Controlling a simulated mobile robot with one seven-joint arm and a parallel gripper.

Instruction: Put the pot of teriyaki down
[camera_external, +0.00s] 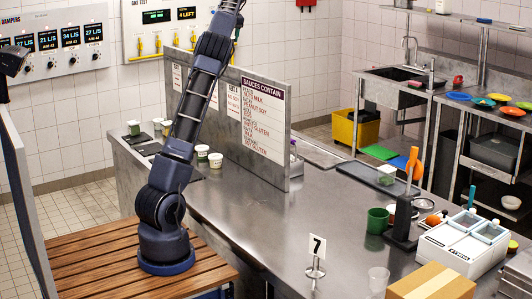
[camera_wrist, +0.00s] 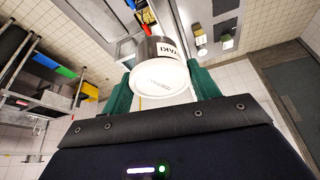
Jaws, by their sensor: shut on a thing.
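The pot of teriyaki (camera_wrist: 162,78) is in the wrist view, with a round white face towards the camera. Its side is dark with a white label, on which only the end of the name, "YAKI", shows. The green fingers of my gripper (camera_wrist: 161,86) are shut on it, one on each side. The pot is held up in the air, well clear of the surfaces in view. In the external view my arm rises out of the top of the picture, so the gripper and the held pot are hidden there.
Small pots (camera_external: 202,152) stand on the steel counter (camera_external: 255,215), left of an upright panel (camera_external: 262,125) headed "SAUCES CONTAIN". More pots (camera_external: 133,127) stand farther back. A number 7 stand (camera_external: 316,255), a green cup (camera_external: 377,220) and a cardboard box (camera_external: 430,283) are at right. The counter's middle is clear.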

